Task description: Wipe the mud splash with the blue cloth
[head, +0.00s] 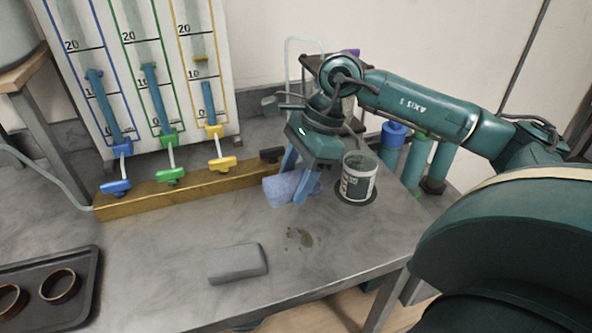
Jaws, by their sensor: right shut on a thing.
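The mud splash (300,237) is a small brown patch on the grey table top, right of the middle. The blue cloth (283,190) hangs bunched between the fingers of my right gripper (297,180), behind the splash and apart from it in the picture. The right gripper is shut on the cloth, and its fingers hide part of it. I cannot tell whether the cloth touches the table. My left gripper is not in view.
A grey block (237,263) lies left of the splash. A brass manifold with coloured valves (190,186) runs behind. A dark tray (88,262) holds rings at the left.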

